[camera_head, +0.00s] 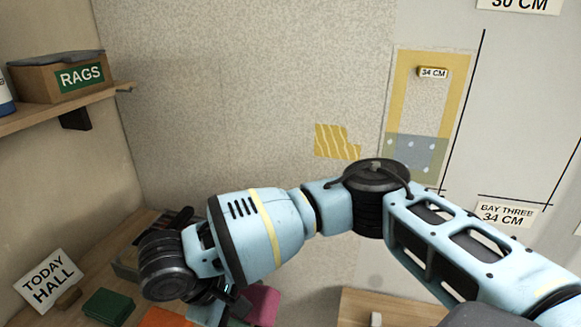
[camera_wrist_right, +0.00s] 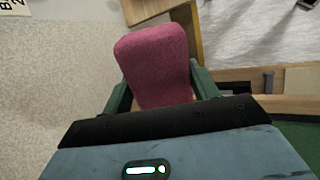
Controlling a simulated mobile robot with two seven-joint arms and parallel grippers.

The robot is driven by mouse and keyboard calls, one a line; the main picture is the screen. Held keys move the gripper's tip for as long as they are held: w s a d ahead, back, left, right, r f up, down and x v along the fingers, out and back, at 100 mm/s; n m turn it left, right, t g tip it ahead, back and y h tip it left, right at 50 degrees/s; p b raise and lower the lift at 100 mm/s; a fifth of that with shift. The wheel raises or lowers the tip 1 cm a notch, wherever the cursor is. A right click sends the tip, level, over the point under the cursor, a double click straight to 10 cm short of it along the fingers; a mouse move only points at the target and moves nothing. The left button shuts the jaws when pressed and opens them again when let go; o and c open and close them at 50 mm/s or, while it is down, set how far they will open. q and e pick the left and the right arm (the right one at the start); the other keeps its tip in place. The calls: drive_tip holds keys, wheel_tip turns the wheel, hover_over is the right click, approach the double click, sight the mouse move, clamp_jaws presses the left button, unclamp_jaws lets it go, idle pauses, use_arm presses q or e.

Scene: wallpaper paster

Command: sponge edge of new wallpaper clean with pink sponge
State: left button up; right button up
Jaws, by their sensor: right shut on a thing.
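My right gripper (camera_wrist_right: 161,92) is shut on the pink sponge (camera_wrist_right: 155,55), which stands out between its green fingers in the right wrist view. In the head view the sponge (camera_head: 263,305) shows low in the picture, partly behind my right arm, above the bench area. The gripper itself is mostly hidden there by the wrist. Speckled beige wallpaper (camera_head: 250,110) covers the back wall, with a faint vertical seam at left of centre. I cannot tell which strip is the new one. The sponge appears apart from the wall. My left gripper is not in view.
A yellow-bordered panel (camera_head: 401,85) tagged 34 CM and a striped yellow patch (camera_head: 332,140) are on the wall. A shelf (camera_head: 60,108) holds a RAGS box (camera_head: 40,80). A TODAY HALL sign (camera_head: 47,282) and green box (camera_head: 109,306) stand at lower left.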

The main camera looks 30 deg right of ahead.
drive_tip(key=w+a+r+n+t+h+p, duration=0.2)
drive_tip(key=w+r+n+t, duration=0.6)
drive_tip(key=w+r+n, duration=0.6)
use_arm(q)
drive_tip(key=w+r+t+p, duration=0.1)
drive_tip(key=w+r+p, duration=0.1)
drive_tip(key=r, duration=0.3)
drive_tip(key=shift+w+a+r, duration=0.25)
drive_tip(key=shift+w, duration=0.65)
use_arm(e)
drive_tip(key=d+n+t+h, duration=0.1)
drive_tip(key=d+n+h, duration=0.1)
drive_tip(key=d, duration=0.9)
drive_tip(key=w+d+r+n+t+h, duration=0.1)
drive_tip(key=d+n+t+h, duration=0.1)
drive_tip(key=d, duration=0.9)
drive_tip(key=shift+w+d+n+h, duration=0.15)
drive_tip(key=shift+w+n+h, duration=0.15)
drive_tip(key=shift+n+h, duration=0.35)
drive_tip(key=shift+r, duration=0.1)
